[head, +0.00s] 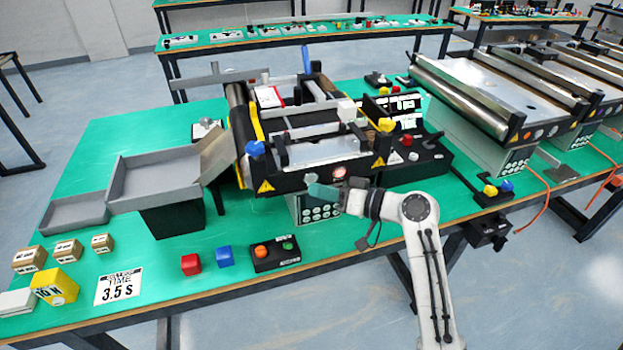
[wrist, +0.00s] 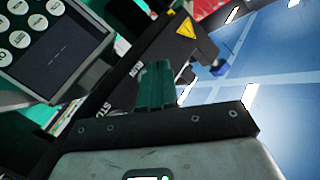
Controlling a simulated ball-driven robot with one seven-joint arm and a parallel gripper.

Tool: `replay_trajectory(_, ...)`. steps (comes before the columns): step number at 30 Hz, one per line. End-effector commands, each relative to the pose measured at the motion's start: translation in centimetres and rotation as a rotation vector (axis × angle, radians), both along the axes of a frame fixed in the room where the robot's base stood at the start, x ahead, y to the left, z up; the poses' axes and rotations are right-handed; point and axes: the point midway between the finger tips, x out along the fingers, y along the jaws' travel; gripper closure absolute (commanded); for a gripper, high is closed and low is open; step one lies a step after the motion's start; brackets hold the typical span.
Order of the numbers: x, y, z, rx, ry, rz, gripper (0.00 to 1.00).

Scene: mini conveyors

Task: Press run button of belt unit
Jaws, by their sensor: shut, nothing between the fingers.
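The belt unit (head: 325,173) stands mid-table in the head view, with a black front face and yellow warning triangles. A grey keypad panel (head: 318,211) with round white keys is below that face; it also shows at the upper left of the wrist view (wrist: 68,52). My gripper (head: 312,190) has teal fingers, shut and empty, close in front of the unit's lower front edge. In the wrist view the fingers (wrist: 157,70) lie beside a black panel (wrist: 125,75) with partly readable white lettering. I cannot tell whether they touch it. The run button itself is not clearly visible, perhaps hidden by my gripper.
A grey chute tray (head: 155,180) adjoins the unit's left. More conveyors (head: 470,95) stand at right.

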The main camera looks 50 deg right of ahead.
Motion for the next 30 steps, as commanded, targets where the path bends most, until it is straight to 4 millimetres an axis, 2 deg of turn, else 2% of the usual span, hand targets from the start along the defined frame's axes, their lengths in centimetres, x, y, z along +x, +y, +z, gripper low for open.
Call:
replay_trajectory(18, 0.01, -0.01, 0.0, 0.0, 0.0, 0.0, 1.0)
replay_trajectory(30, 0.71, -0.49, 0.06, 0.0, 0.0, 0.0, 1.0)
